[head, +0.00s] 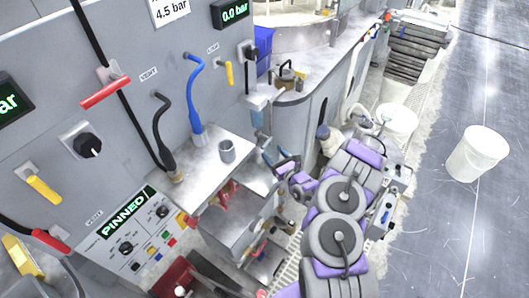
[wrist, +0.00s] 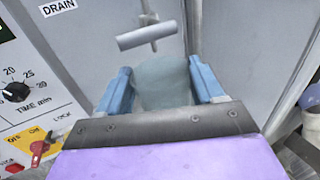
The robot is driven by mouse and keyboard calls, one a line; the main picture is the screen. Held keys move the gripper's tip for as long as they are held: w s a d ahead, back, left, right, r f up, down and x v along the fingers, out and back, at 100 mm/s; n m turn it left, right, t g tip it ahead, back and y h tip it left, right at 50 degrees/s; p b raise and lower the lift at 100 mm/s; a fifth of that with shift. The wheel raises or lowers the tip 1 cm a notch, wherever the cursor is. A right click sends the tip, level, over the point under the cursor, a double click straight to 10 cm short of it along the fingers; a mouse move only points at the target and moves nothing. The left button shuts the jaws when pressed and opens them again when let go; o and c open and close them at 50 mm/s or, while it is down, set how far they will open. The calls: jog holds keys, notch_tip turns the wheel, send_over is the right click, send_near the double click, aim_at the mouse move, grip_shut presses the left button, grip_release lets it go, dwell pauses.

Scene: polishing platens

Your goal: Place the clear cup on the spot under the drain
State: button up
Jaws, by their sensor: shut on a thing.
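The clear cup (wrist: 161,84) is a translucent grey-green vessel in the wrist view. My gripper (wrist: 158,72) is shut on it, with one blue finger on each side. The cup looks roughly upright. A grey T-shaped bar handle (wrist: 147,36) is just beyond and above the cup in the picture. A DRAIN label (wrist: 58,7) is on the panel at upper left. The spot under the drain cannot be made out. In the head view my gripper is beside the machine, right of the shelf, and the cup in it cannot be made out.
A control box with red parts (wrist: 38,149) is left of my gripper. White buckets (head: 478,153) stand on the floor at right.

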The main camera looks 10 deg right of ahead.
aim_at(266, 150)
jog(key=x, duration=0.2)
jog(key=b+x, duration=0.1)
jog(key=x, duration=0.2)
jog(key=a+x, duration=0.1)
jog(key=x, duration=0.1)
jog(key=shift+s+a+f+b, duration=0.1)
jog(key=shift+f+b, duration=0.3)
jog(key=f+b, duration=0.1)
jog(key=w+f, duration=0.1)
jog(key=f, duration=0.1)
jog(key=shift+w+f+b, duration=0.2)
jog(key=shift+f+b, duration=0.15)
jog(key=shift+b, duration=0.05)
jog(key=shift+a+r, duration=0.15)
jog(key=shift+a, duration=0.05)
jog(key=o, duration=1.3)
jog(key=shift+d+f, duration=0.1)
jog(key=shift+f, duration=0.15)
jog(key=shift+c, duration=0.2)
